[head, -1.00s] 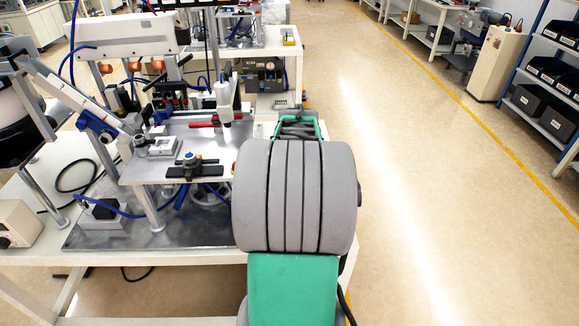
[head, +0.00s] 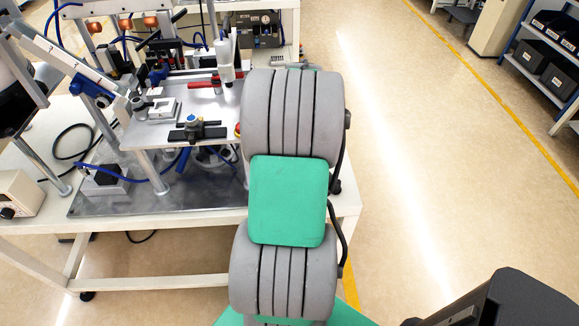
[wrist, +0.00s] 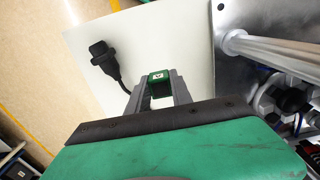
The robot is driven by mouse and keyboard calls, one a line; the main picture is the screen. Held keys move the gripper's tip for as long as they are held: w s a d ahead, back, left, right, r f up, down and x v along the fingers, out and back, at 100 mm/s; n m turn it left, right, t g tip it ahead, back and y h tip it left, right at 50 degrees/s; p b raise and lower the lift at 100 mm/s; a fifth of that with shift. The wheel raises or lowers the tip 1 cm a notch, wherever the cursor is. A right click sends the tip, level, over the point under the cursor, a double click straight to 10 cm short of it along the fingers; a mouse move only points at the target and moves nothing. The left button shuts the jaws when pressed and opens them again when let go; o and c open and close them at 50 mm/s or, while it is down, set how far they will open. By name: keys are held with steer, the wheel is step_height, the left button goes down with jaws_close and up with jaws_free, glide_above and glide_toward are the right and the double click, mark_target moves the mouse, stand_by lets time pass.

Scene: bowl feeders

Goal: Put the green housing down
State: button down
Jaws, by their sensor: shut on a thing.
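The green housing (wrist: 159,76) is a small green block with a pale marked patch on its face, seen in the wrist view. My gripper (wrist: 160,84) is shut on it, one grey finger on each side. Behind it lies the pale tabletop (wrist: 165,35); I cannot tell whether the housing touches it or hangs above it. In the head view my own arm hides the gripper and the housing.
A black plug-like part with a cable (wrist: 103,55) lies left of my gripper on the tabletop. A metal plate (wrist: 230,50) with posts is at the right. In the head view, the bench (head: 150,221) carries a fixture plate (head: 150,135); open floor (head: 430,150) lies right.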

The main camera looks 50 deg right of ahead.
steer(key=w+f, duration=0.1)
steer(key=f, duration=0.1)
steer(key=w+f, duration=0.1)
steer(key=w, duration=0.1)
steer(key=shift+a+f, duration=0.35)
steer(key=shift+w+f, duration=0.2)
steer(key=shift+f, duration=1.65)
steer(key=c, duration=1.1)
jaws_free()
steer(key=shift+c, duration=0.2)
steer(key=shift+p, duration=0.3)
step_height(320, 180, up, 12)
steer(key=shift+r+b, duration=0.15)
steer(key=shift+b, duration=0.25)
